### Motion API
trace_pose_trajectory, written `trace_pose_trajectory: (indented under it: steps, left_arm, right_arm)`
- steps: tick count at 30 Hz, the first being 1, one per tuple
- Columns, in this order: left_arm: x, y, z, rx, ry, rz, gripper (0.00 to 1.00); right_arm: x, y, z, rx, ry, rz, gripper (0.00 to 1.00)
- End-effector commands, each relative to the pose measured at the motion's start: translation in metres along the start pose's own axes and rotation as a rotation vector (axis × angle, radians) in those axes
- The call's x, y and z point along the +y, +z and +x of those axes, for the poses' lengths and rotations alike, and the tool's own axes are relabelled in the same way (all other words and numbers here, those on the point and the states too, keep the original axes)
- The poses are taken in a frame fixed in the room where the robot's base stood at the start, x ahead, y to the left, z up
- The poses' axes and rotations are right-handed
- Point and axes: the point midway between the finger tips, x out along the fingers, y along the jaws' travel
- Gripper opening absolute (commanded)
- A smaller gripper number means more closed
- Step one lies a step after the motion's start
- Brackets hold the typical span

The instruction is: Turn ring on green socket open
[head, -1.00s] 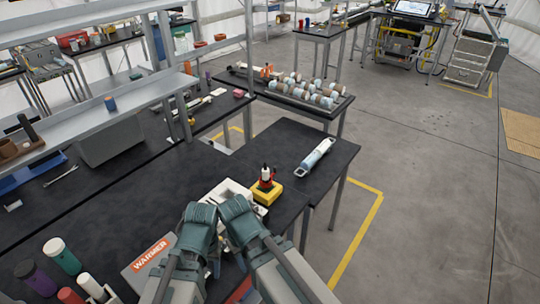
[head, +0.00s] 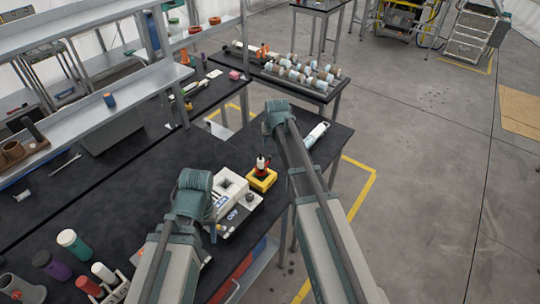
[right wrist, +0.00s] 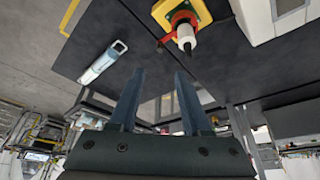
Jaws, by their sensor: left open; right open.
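A yellow block (head: 262,181) stands on the black table, carrying a red ring-like part (head: 262,168) and a white piece with a dark tip. In the right wrist view the yellow block (right wrist: 196,8) and its red part (right wrist: 168,37) are at the top, beyond the fingers. My right gripper (right wrist: 158,80) is open and empty, apart from them; in the head view its fingers are mostly hidden by my arm (head: 276,118). My left gripper (head: 212,230) is open beside the white device (head: 230,190), left of the yellow block.
Several coloured bottles, one with a white cap and green body (head: 74,244), stand at front left. Shelves (head: 90,120) rise at left. A rear table (head: 290,84) holds several rollers.

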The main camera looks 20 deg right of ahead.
Motion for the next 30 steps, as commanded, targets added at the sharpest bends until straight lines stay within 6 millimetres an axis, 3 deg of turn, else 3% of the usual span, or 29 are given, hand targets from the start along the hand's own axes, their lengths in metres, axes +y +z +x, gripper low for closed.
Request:
trace_pose_trajectory:
  steps: [8,24,30]
  left_arm:
    - [0.003,-0.002,0.028,0.0,-0.001,0.005,0.51]
    - [0.009,-0.006,0.104,0.0,-0.003,0.013,0.51]
    - [0.011,-0.007,0.123,0.0,-0.003,0.012,0.51]
  right_arm:
    - [-0.001,0.002,0.029,-0.001,0.0,-0.001,0.48]
    - [-0.001,0.002,0.113,-0.002,0.0,-0.001,0.48]
    - [0.0,0.002,0.133,-0.002,0.0,-0.001,0.48]
